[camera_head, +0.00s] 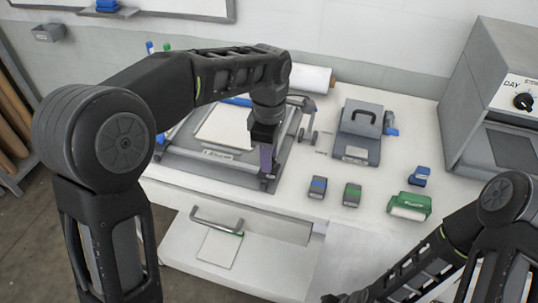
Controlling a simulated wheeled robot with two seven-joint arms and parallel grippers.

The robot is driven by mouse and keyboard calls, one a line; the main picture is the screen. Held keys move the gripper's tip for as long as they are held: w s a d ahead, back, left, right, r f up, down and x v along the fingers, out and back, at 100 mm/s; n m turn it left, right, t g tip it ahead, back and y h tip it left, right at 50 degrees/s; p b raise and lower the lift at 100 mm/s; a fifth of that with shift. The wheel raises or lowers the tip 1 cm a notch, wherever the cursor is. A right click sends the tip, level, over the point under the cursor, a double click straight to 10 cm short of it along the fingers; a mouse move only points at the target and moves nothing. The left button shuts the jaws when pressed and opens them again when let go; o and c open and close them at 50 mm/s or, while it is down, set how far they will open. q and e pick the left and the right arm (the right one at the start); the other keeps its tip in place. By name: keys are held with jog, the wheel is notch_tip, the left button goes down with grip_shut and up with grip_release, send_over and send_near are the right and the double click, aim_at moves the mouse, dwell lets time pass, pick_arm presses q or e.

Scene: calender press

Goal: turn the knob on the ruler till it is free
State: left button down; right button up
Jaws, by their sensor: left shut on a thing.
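A grey board (187,165) with a white sheet (222,130) lies on the left part of the white table. A grey ruler-like bar (289,148) runs along the board's right side. My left gripper (266,160) points down at the bar's near end, by the board's front right corner. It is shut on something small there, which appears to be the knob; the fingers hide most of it. My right gripper (345,298) is only partly in view at the bottom edge, away from the board, and its fingers are not clear.
A grey hole punch-like device (358,133) stands right of the board. Small blue-marked (317,188) and green-marked (352,195) blocks and a green stamp (409,206) lie in front. A grey machine with a dial (463,98) stands at right.

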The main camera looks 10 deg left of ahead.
pick_arm(q)
jog(key=c, duration=1.1)
grip_release()
jog(key=shift+o, duration=0.2)
jog(key=shift+r, duration=0.1)
notch_tip(320, 180, up, 8)
jog(key=shift+f, duration=0.2)
